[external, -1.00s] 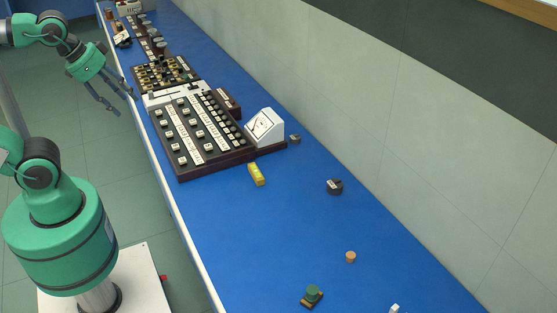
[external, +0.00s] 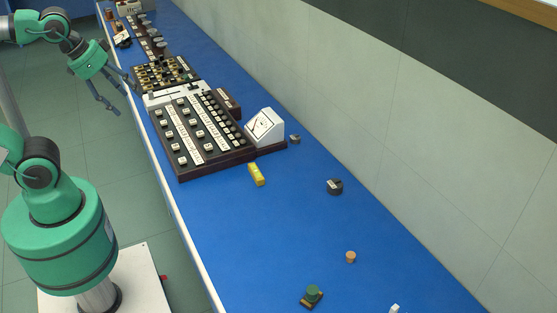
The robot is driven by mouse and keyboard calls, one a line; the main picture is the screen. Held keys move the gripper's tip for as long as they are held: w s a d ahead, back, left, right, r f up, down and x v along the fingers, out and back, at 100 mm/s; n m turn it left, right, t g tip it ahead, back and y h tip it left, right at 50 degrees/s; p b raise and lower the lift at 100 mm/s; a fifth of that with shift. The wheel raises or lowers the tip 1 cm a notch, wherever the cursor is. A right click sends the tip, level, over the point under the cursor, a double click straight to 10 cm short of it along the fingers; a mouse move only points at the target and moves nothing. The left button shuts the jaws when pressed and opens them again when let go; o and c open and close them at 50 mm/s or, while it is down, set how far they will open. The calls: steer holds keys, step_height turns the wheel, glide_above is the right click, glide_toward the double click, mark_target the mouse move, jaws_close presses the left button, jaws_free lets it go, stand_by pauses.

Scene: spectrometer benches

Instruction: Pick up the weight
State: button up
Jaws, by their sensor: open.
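My gripper (external: 125,104) is open and empty. It hangs at the upper left, near the bench's left edge, beside the panel of switches. Which thing is the weight is not certain at this size. A short dark round object (external: 335,186) with a pale mark stands alone on the blue bench, right of centre. A small grey object (external: 295,138) stands behind it, close to the white meter. A small orange-brown cylinder (external: 350,257) stands nearer the front. My gripper is well apart from all of these.
A large dark switch panel (external: 243,155) and a white meter (external: 264,125) take up the bench's middle. A yellow block (external: 257,174), a green-topped knob (external: 312,292) and a small white item (external: 394,308) stand nearer. The blue bench (external: 225,230) is clear at front left. A wall runs along the right.

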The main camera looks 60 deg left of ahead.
steer(key=w+d+r+n+g+p, duration=0.1)
steer(key=w+d+r+p, duration=0.15)
steer(key=w, duration=0.65)
steer(key=w+d+r+p, duration=0.2)
steer(key=w+d+r, duration=0.15)
steer(key=w, duration=0.55)
steer(key=w+d+r+n+g+p, duration=0.1)
steer(key=w+d+r+p, duration=0.15)
steer(key=w, duration=0.55)
steer(key=w+d+f+n+g+p, duration=0.1)
steer(key=w+d+f+p, duration=0.1)
steer(key=w+d, duration=0.35)
steer(key=w+d+f+p, duration=0.2)
steer(key=w+p, duration=0.1)
steer(key=w, duration=0.6)
steer(key=w+d+f+n+g+p, duration=0.1)
steer(key=w+d+f+p, duration=0.2)
steer(key=w+d+f, duration=0.4)
steer(key=w+d+f+n+g+p, duration=0.1)
steer(key=w+d+f+p, duration=0.2)
steer(key=w+d+f, duration=0.5)
step_height(320, 180, down, 6)
steer(key=shift+d+f+g, duration=0.2)
steer(key=shift+d+g, duration=0.05)
steer(key=shift+g, duration=0.05)
